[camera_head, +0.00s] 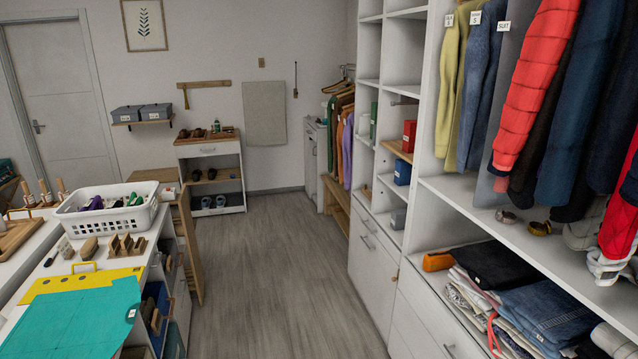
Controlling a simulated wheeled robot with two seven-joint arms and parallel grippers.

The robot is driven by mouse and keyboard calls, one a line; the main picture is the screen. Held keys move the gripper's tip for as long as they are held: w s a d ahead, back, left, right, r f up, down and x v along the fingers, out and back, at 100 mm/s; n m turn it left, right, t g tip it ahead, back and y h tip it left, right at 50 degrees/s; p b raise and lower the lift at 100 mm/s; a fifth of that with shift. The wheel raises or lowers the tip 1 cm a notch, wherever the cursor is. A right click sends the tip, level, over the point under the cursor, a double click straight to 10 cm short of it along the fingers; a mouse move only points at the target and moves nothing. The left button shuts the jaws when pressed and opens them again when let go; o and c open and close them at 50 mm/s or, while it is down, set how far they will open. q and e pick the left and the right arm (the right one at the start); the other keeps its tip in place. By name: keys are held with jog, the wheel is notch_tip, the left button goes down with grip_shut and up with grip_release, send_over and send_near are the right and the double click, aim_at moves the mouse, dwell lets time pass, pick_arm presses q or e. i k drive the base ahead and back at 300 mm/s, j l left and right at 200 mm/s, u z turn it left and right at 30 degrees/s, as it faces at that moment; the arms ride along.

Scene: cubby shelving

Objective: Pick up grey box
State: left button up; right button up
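A small grey box (398,218) sits in a low cubby of the white shelving, right of the picture's middle, below a blue box. Two darker grey lidded boxes, one on the left (126,114) and one on the right (156,111), stand side by side on a small wall shelf at the back. I cannot tell which of these the task means. Neither of my grippers shows clearly in this view.
A blue box (402,172) and a red box (409,136) stand in cubbies above. A counter with a white basket (110,212) is on the left. Hanging clothes and folded jeans (545,315) fill the right. The wooden floor (270,270) between is clear.

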aim_at(397, 217)
jog(key=i+j+u, duration=0.25)
jog(key=i, duration=0.55)
jog(key=i+u, duration=0.2)
jog(key=i, duration=0.6)
jog(key=i+z, duration=0.25)
jog(key=z, duration=0.15)
jog(key=i+j+z, duration=0.2)
jog(key=z, duration=0.2)
jog(key=i+j+z, duration=0.25)
jog(key=z, duration=0.15)
jog(key=i+j+z, duration=0.2)
jog(key=z, duration=0.2)
jog(key=j, duration=0.1)
